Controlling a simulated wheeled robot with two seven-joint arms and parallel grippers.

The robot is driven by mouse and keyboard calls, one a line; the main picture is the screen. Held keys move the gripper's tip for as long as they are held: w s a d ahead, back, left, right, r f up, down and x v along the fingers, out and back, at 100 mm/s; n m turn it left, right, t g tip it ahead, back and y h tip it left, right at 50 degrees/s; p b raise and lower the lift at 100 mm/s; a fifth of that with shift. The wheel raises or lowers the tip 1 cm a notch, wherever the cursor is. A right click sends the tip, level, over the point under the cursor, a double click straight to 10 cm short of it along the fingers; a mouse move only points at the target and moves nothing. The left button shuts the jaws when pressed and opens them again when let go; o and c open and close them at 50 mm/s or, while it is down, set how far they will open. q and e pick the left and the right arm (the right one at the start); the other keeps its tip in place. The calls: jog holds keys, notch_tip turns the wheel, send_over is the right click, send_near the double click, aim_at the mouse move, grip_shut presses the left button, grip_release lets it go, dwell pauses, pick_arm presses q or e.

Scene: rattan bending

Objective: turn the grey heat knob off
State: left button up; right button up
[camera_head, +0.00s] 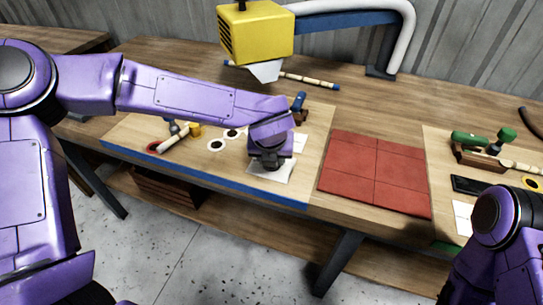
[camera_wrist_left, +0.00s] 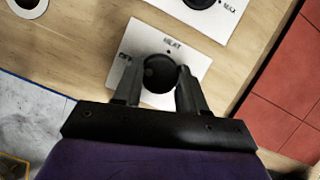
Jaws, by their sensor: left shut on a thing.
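The heat knob (camera_wrist_left: 160,74) is a round, dark grey knob on a white plate (camera_wrist_left: 198,66) marked HEAT, with what looks like OFF at its left. My left gripper (camera_wrist_left: 159,80) is over the plate, one finger on each side of the knob, shut on it. In the head view my left gripper (camera_head: 269,158) is down at the plate (camera_head: 283,172) near the table's front edge and hides the knob. My right arm shows at the lower right, but its gripper is out of the picture.
Another white plate with a dark knob marked MAX (camera_wrist_left: 203,3) lies just beyond. A red tiled mat (camera_head: 375,172) is to the right. A yellow machine head (camera_head: 256,35) hangs behind. Wooden pieces (camera_head: 174,138) and ringed discs lie left of my gripper.

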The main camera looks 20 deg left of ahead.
pick_arm(q)
jog(key=o, duration=1.1)
jog(key=shift+c, duration=0.2)
jog(key=a+v, duration=0.1)
jog(key=v, duration=0.9)
jog(key=shift+d+r, duration=0.25)
jog(key=shift+d, duration=0.2)
jog(key=shift+s, duration=0.1)
